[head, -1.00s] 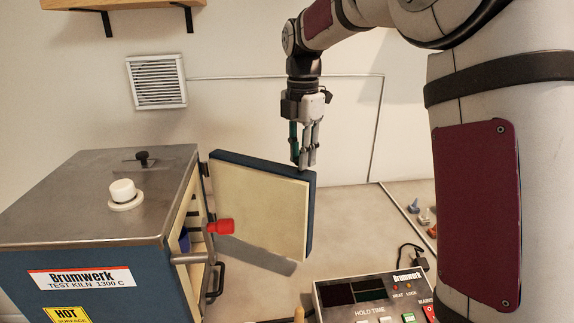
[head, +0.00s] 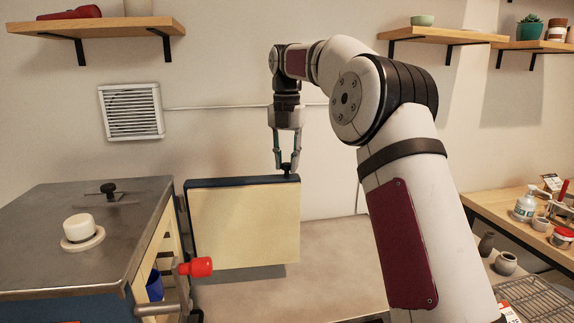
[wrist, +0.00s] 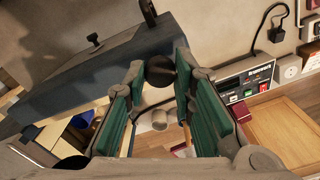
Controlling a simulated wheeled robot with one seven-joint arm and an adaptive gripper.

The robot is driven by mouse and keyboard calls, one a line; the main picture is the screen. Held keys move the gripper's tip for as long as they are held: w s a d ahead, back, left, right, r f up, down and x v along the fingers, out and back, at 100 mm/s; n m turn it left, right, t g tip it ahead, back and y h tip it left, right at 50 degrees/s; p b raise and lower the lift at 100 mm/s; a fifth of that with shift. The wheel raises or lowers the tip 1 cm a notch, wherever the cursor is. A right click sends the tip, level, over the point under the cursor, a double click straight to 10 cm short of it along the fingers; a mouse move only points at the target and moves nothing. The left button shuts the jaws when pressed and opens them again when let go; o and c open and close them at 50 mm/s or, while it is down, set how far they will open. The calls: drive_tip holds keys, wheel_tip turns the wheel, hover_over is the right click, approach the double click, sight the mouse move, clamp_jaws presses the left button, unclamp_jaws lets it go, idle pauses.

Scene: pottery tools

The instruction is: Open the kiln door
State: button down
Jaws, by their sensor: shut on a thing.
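The kiln (head: 92,212) stands at the left in the head view, with a metal top and a red-tipped latch part (head: 200,266) by its opening. Its door (head: 245,225) is swung wide open, its cream inner face towards the head camera. My gripper (head: 286,166) is above the door's free top corner, fingers pointing down, shut on a black knob (head: 287,174) on its top edge. In the wrist view the knob (wrist: 160,71) sits between the green finger pads, with the blue door edge (wrist: 85,90) beside it. A blue thing (head: 154,285) shows inside the kiln, partly hidden.
A white wall vent (head: 132,111) and wall shelves (head: 100,26) are behind. A side bench with pots and a bottle (head: 525,204) is at the right. A control box (wrist: 247,85) shows in the wrist view. The counter (head: 325,265) right of the door looks clear.

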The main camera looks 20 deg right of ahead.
drive_tip(key=shift+w+d, duration=0.1)
idle(0.3)
drive_tip(key=c, duration=1.3)
unclamp_jaws()
drive_tip(key=shift+c, duration=0.2)
drive_tip(key=shift+r, duration=0.15)
wheel_tip(320, 180, up, 6)
drive_tip(key=shift+r, duration=0.6)
